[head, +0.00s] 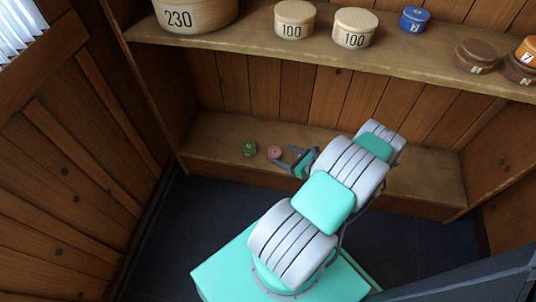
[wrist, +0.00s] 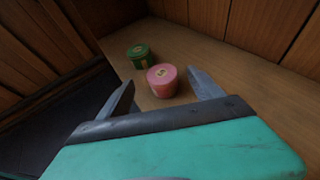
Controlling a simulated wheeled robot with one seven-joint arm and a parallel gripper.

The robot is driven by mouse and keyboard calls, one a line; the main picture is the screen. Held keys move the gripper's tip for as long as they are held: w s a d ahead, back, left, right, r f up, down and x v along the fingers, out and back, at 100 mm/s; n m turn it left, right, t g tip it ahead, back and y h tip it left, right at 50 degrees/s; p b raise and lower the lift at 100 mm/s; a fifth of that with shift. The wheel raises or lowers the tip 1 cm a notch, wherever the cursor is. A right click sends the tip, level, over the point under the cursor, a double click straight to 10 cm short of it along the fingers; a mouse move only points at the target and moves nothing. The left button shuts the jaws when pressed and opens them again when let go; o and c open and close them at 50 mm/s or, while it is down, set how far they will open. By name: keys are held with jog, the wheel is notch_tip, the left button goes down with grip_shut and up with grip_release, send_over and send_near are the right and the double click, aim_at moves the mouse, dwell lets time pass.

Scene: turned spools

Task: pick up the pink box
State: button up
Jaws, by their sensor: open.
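The pink box (head: 274,153) is a small round lidded box on the lower shelf. In the wrist view the pink box (wrist: 162,80) stands upright with a pale mark on its lid, just beyond the fingertips. My gripper (head: 288,157) is right of the box in the head view, its fingers toward it. In the wrist view my gripper (wrist: 160,88) is open and empty, its fingers spread to either side of the box's near side. I cannot tell whether either finger touches the box.
A green round box (wrist: 139,56) stands close beside the pink one, to its left; it also shows in the head view (head: 249,148). The lower shelf (head: 215,138) has a wood back wall. The upper shelf (head: 250,50) holds several round boxes above.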

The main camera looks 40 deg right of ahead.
aim_at(270, 150)
jog(key=shift+w+f, duration=0.25)
jog(key=shift+f, duration=0.4)
jog(key=b+x, duration=0.3)
jog(key=x, duration=0.4)
jog(key=shift+w, duration=0.2)
jog(key=shift+w+a, duration=0.1)
jog(key=shift+w, duration=0.3)
jog(key=shift+c, duration=0.3)
jog(key=c, duration=1.3)
